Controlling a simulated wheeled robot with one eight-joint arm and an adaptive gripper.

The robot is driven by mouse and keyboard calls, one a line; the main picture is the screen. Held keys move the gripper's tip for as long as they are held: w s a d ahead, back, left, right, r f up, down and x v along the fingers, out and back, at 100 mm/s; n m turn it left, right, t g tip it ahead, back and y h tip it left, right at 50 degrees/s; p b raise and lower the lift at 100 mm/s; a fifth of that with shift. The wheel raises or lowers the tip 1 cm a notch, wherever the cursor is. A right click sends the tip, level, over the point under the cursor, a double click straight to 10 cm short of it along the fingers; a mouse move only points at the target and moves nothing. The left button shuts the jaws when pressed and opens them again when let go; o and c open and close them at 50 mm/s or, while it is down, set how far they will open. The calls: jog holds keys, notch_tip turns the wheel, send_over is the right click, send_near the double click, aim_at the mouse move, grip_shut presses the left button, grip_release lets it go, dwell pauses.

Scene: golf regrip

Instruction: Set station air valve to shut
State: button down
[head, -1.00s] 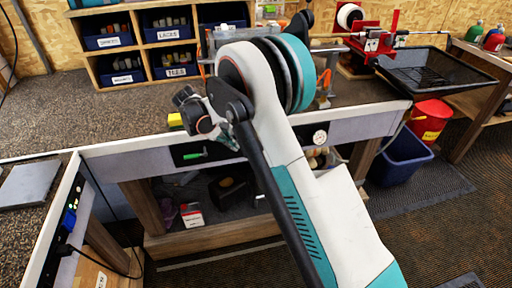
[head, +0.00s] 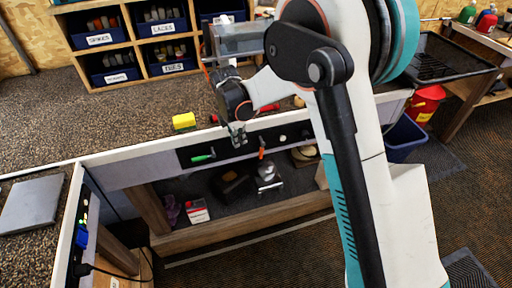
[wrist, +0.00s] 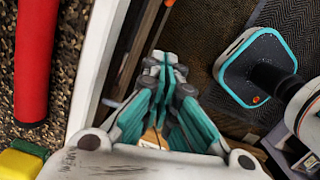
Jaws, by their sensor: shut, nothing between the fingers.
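A black panel (head: 226,149) is set into the front edge of the bench. It carries a green-handled lever (head: 202,157) at its left, lying near horizontal, and an orange-handled lever (head: 262,147) further right, standing near upright. No label tells me which is the station air valve. My gripper (head: 237,137) is in front of the panel's upper edge, between the two levers and apart from them as far as I can tell. In the wrist view my gripper (wrist: 167,62) has its teal fingers together with nothing between them. No lever is clearly visible there.
A yellow block (head: 184,121) lies on the bench top near its edge; a red tube (wrist: 33,60) shows in the wrist view. Below the panel, a shelf holds a red-and-white box (head: 197,211). Labelled bins (head: 165,27) stand behind. A blue bin (head: 405,138) stands right.

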jog(key=shift+w+d+f+b, duration=0.4)
jog(key=shift+d+f+b, duration=0.35)
jog(key=shift+f, duration=0.95)
jog(key=shift+w+d+f+b, duration=0.45)
jog(key=shift+d+f+b, duration=0.35)
jog(key=shift+f, duration=0.9)
jog(key=shift+w+d+f+b, duration=0.4)
jog(key=shift+d+f+b, duration=0.35)
jog(key=shift+f, duration=0.95)
jog(key=shift+w+d+f, duration=0.25)
jog(key=shift+d+f, duration=0.1)
jog(key=shift+d, duration=0.2)
